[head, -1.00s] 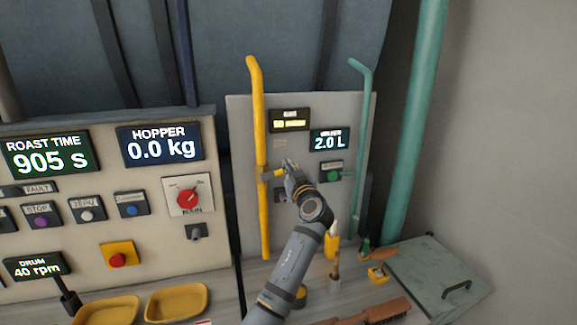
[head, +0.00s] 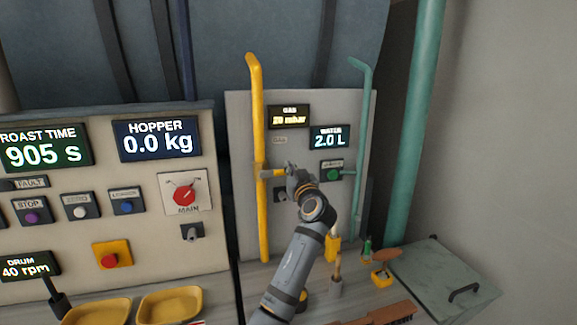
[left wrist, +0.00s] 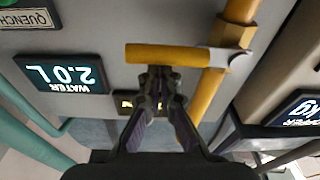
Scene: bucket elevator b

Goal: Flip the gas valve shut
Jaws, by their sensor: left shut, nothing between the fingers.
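The gas valve is on the vertical yellow pipe (head: 257,110) of the grey panel. Its yellow lever (head: 272,173) sticks out sideways to the right, about level and across the pipe. In the left wrist view, which is upside down, the lever (left wrist: 167,54) shows as a yellow bar joined to the pipe by a metal piece. The gas display (head: 289,117) is lit, seemingly in mbar. My right gripper is out of view.
A water display (head: 331,138) and a green button (head: 333,174) sit right of the lever. A teal pipe (head: 360,150) bounds the panel. Yellow trays (head: 170,303), brushes and small tools stand on the counter below.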

